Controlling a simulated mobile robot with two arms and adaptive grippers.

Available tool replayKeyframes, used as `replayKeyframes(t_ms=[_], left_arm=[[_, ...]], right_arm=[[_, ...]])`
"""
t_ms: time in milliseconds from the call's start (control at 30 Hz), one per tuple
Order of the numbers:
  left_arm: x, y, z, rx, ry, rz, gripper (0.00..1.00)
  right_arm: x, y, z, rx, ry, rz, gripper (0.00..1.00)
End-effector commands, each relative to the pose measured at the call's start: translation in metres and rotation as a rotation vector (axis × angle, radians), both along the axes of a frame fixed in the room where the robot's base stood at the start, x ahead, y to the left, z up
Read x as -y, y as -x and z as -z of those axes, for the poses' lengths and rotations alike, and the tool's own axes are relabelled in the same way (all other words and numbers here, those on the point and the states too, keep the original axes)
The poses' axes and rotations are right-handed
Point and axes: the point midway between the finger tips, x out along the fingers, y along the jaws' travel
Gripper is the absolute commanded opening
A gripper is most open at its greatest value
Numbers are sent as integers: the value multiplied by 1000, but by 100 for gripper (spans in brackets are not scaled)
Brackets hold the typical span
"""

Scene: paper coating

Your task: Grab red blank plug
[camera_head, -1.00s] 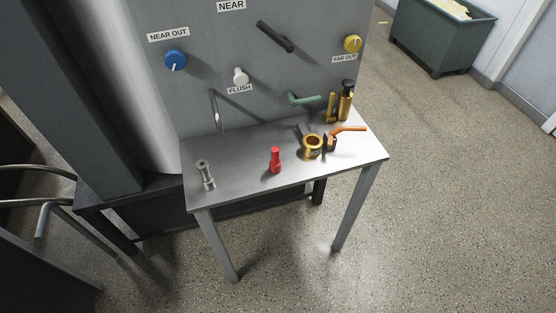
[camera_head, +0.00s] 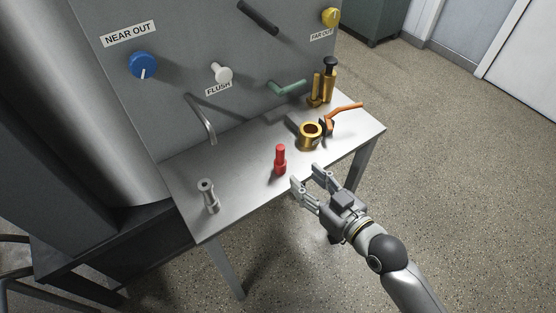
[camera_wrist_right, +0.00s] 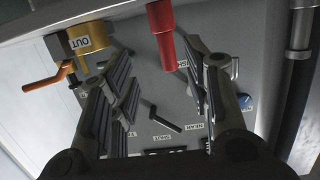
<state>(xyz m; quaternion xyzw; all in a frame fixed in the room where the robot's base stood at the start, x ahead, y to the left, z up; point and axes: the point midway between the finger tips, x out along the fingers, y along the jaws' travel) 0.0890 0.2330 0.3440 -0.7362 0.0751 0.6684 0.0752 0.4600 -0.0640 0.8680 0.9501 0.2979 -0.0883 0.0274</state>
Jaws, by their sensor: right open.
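The red blank plug (camera_head: 280,161) stands upright on the small metal table (camera_head: 240,190), near its front edge. My right gripper (camera_head: 305,177) is open and empty, just in front of and to the right of the plug, apart from it in the head view. In the right wrist view the plug (camera_wrist_right: 165,38) shows at the top, beyond the open fingers (camera_wrist_right: 158,90) and roughly between them. My left gripper is in neither view.
A brass ring fitting (camera_head: 310,136) and an orange-handled valve (camera_head: 343,112) stand right of the plug. A grey metal fitting (camera_head: 208,196) stands at the left. Brass cylinders (camera_head: 328,82) are at the back. A panel with knobs (camera_head: 142,66) and a bent pipe (camera_head: 203,120) rises behind.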

Motion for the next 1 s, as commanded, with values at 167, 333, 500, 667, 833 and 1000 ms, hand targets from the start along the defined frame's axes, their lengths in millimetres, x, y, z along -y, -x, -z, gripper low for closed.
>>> replayKeyframes(t_ms=[167, 333, 500, 667, 833, 1000], left_arm=[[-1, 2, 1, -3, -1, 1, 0], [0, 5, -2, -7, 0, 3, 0], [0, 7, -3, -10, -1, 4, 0], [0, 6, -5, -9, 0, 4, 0], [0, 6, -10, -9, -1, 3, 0], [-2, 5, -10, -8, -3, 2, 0]], right_arm=[[-11, -2, -17, 30, -18, -22, 44], [-26, -24, -15, 31, -20, -21, 44], [-37, -38, -11, 30, -18, -21, 44], [-43, -47, -10, 30, -18, -21, 44], [-57, -66, -9, 29, -20, -20, 44], [-67, -80, -4, 28, -17, -21, 44]])
